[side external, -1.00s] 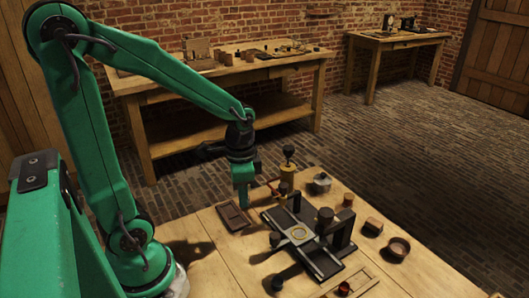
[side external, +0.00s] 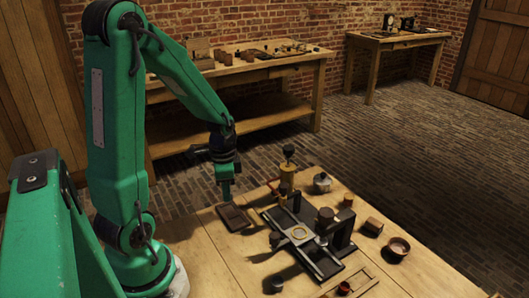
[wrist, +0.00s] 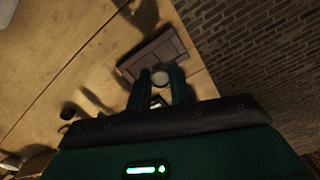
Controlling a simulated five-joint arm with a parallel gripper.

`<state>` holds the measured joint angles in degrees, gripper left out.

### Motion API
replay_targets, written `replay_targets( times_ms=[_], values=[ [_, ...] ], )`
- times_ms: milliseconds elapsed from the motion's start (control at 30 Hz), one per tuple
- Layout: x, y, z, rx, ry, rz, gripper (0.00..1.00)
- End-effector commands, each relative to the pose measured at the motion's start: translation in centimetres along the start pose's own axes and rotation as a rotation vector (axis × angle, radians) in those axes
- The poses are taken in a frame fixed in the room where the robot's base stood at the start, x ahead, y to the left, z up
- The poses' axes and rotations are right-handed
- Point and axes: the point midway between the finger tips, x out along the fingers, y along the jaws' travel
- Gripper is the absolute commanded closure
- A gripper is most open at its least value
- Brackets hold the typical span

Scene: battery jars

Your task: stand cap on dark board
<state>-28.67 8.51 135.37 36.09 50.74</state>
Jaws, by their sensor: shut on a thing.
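The dark board (side external: 233,217) is a flat brown panel with a raised edge. It lies at the table's back left in the side view and shows beyond my fingertips in the wrist view (wrist: 150,57). My gripper (side external: 227,196) points down close to the board's far edge. In the wrist view my gripper (wrist: 161,76) is shut on a pale grey, rounded cap (wrist: 159,77), partly hidden by the fingers. The cap appears near the board's edge in that view; I cannot tell whether it touches. The side view does not show the cap clearly.
A black frame (side external: 315,262) with a brass ring (side external: 299,233) stands right of the board.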

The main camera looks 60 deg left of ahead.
Motion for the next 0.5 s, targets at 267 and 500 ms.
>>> replay_targets(
  times_ms=[267, 500],
  values=[
    [0.7, -1.1, 0.5, 0.000, 0.000, 0.000, 1.00],
    [1.3, -1.1, 0.5, 0.000, -0.001, 0.001, 1.00]
  ],
)
